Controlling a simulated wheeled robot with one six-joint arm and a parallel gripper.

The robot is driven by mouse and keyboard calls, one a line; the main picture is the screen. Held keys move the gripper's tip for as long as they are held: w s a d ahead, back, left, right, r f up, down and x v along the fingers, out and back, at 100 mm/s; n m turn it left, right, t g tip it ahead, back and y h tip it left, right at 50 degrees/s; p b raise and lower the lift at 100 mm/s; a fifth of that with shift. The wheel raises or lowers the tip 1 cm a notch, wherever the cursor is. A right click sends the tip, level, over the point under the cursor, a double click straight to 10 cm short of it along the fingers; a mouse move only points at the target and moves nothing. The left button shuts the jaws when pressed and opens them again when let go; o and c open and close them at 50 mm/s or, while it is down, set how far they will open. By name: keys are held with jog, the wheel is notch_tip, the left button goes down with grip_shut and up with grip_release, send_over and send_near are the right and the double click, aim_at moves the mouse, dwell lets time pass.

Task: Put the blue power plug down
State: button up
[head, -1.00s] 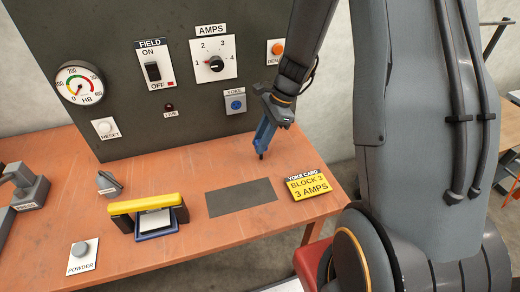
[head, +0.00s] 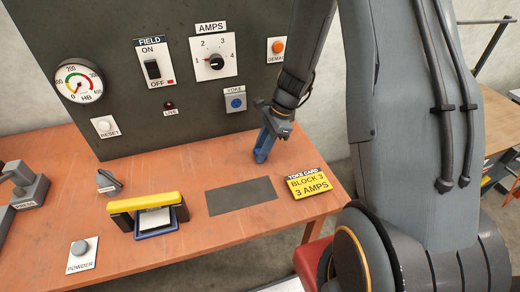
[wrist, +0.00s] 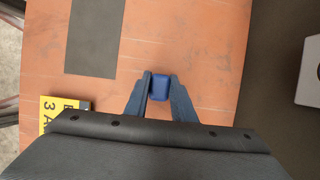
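The blue power plug (wrist: 159,88) shows between the fingertips in the wrist view. My gripper (wrist: 160,80) has blue fingers, which appear shut on the plug's two sides. In the head view my gripper (head: 264,146) points down over the orange bench, to the right of the control panel's centre. The plug (head: 260,157) is at the lower end of the fingers, at or very near the bench top. Whether it touches the bench I cannot tell. The plug's underside is hidden.
The dark grey rectangle (head: 240,197) on the bench is bare, in front of the gripper. The yellow yoke card (head: 309,186) lies to its right. A yellow-and-black yoke (head: 147,205) stands left. The upright panel (head: 120,40) with a blue YOKE socket (head: 236,103) rises behind.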

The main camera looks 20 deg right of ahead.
jog(key=o, duration=0.5)
jog(key=shift+c, duration=0.2)
jog(key=shift+r, duration=0.1)
jog(key=shift+r, duration=0.3)
jog(key=v, duration=1.2)
jog(key=s+a+n+h, duration=0.2)
jog(key=s+n, duration=0.6)
jog(key=n, duration=0.1)
jog(key=s+a+r+n+h, duration=0.1)
jog(key=s+a+n+h, duration=0.1)
jog(key=s+n, duration=0.6)
jog(key=shift+a+n+b, duration=0.35)
jog(key=shift+n+b, duration=0.05)
jog(key=shift+n, duration=0.1)
jog(key=shift+r, duration=0.1)
